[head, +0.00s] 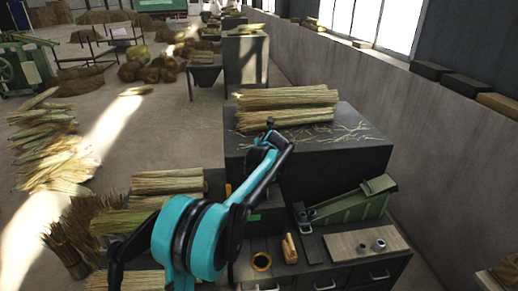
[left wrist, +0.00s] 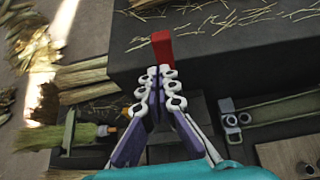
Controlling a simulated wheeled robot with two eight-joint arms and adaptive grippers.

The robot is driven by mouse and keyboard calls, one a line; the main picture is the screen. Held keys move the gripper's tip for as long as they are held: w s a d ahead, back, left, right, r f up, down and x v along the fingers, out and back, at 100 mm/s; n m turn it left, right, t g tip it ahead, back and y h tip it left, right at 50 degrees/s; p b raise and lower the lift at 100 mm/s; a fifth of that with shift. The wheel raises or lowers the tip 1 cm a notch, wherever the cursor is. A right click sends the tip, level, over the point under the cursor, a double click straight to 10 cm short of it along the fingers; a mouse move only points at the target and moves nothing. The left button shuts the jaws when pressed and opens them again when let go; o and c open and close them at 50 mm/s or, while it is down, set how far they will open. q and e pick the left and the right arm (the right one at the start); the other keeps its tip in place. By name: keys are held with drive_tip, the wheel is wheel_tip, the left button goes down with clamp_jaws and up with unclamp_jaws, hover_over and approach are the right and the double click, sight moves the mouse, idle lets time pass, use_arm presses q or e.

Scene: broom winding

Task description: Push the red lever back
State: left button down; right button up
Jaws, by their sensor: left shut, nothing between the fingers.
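The red lever (left wrist: 161,47) shows as a short upright red block at the top centre of the left wrist view. It appears against the dark block's front edge. My left gripper (left wrist: 160,71) is shut and empty, with its fingertips right below the lever's lower end in the picture. I cannot tell whether they touch it. The lever's base is hidden behind the fingers. In the head view my teal arm covers this area; I cannot make out the lever there. My right gripper is in neither view.
A dark block (head: 340,158) carries straw bundles (head: 285,108). More straw (head: 168,182) lies left of my arm. A wall runs along the right.

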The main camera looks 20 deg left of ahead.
use_arm(q)
wheel_tip(320, 180, up, 7)
drive_tip(key=d, duration=0.1)
drive_tip(key=shift+r, duration=0.2)
drive_tip(key=shift+s, duration=0.2)
drive_tip(key=s+d+f+n+g+h+b, duration=0.1)
drive_tip(key=s+d+f+n+h+b, duration=0.1)
drive_tip(key=s+d+f+n+b, duration=0.3)
drive_tip(key=s+d+f+n+h+b, duration=0.2)
drive_tip(key=s+d+f+n+b, duration=0.4)
drive_tip(key=s+f+n, duration=0.8)
drive_tip(key=s+d+f+n+g+h+b, duration=0.1)
drive_tip(key=s+d+f+n+b, duration=0.4)
drive_tip(key=s, duration=1.9)
wheel_tip(320, 180, down, 10)
drive_tip(key=n+h+b, duration=0.1)
drive_tip(key=n, duration=0.4)
drive_tip(key=shift+s+d+f+g, duration=0.2)
drive_tip(key=shift+d+f+g, duration=0.05)
drive_tip(key=shift+d+g, duration=0.05)
